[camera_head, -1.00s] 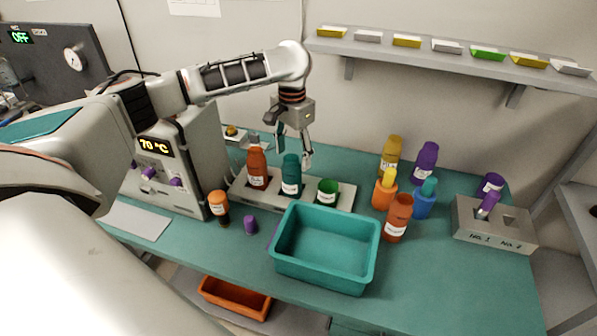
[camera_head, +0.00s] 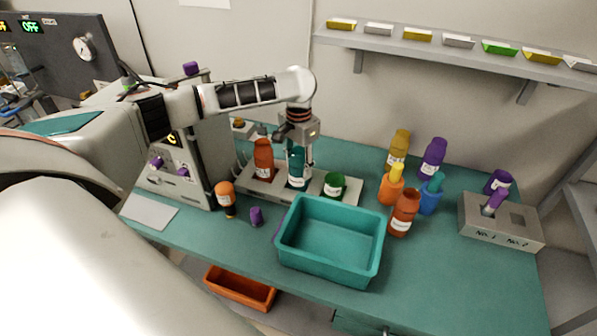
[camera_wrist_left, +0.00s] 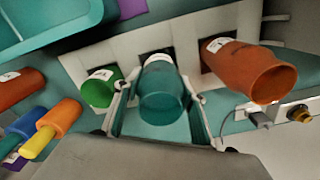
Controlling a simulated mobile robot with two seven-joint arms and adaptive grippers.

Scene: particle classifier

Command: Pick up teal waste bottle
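The teal waste bottle (camera_head: 297,170) stands upright in the middle slot of a grey rack (camera_head: 257,190), with a white label on its front. In the left wrist view the teal bottle (camera_wrist_left: 162,90) sits between the two fingers of my left gripper (camera_wrist_left: 160,85). The fingers are spread on either side of it, and I see no clear grip. In the head view my left gripper (camera_head: 299,153) points down over the bottle, which hides part of it. My right gripper is not in view.
An orange-brown bottle (camera_head: 263,160) and a green bottle (camera_head: 334,186) flank it in the rack. A teal bin (camera_head: 330,278) stands in front. Several coloured bottles, including a red-orange one (camera_head: 404,213), stand to the right. A heater-like machine (camera_head: 176,180) is at the left.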

